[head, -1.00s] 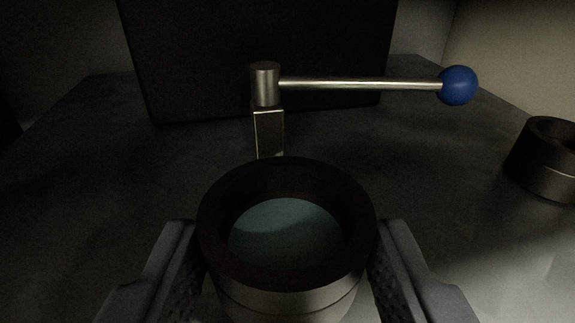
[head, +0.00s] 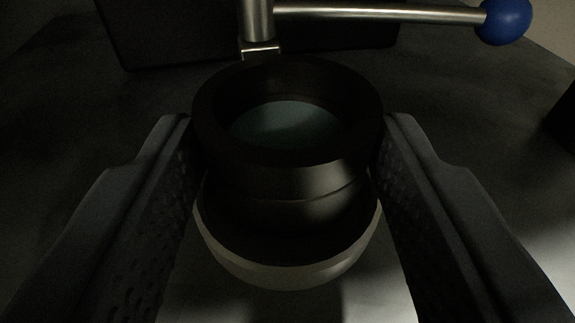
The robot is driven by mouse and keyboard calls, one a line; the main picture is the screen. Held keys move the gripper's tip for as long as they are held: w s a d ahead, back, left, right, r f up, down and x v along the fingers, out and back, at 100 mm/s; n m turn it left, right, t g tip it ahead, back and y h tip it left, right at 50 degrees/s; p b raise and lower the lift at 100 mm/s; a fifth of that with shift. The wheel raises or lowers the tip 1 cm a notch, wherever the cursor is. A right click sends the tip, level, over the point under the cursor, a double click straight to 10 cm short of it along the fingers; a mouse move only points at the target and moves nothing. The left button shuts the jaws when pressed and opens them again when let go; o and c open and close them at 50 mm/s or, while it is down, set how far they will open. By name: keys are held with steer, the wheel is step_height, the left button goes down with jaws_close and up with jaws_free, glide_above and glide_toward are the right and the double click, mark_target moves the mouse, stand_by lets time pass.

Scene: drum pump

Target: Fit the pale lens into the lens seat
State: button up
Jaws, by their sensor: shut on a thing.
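The pale lens (head: 290,125) shows as a dull teal disc inside a thick dark round housing (head: 285,180). My gripper (head: 288,150) is shut on this housing, with one ribbed finger on its left side and one on its right. The housing's opening faces up and towards my camera. Directly below the housing is a pale grey round rim (head: 290,272). I cannot tell whether this rim is the lens seat or part of the held piece, nor whether the two touch. The underside of the housing is hidden.
A metal post with a horizontal lever (head: 380,13) stands just behind the housing. The lever ends in a blue ball (head: 505,20) at the upper right. A dark box (head: 150,40) stands behind. A dark round part (head: 563,120) is cut off at the right edge.

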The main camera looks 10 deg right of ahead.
steer(key=o, duration=1.1)
steer(key=shift+w+f, duration=0.2)
steer(key=shift+f, duration=0.05)
steer(key=shift+s, duration=0.1)
steer(key=b+v, duration=0.4)
steer(key=v, duration=0.8)
steer(key=shift+r+b, duration=0.15)
steer(key=shift+b, duration=0.25)
steer(key=s+d+r+n+y, duration=0.1)
steer(key=s+r, duration=0.2)
steer(key=s, duration=1)
steer(key=s+d+r+n+y, duration=0.1)
steer(key=s+d+r+y, duration=0.1)
steer(key=s, duration=1.2)
steer(key=shift+r+n+g+y, duration=0.3)
steer(key=shift+r, duration=0.05)
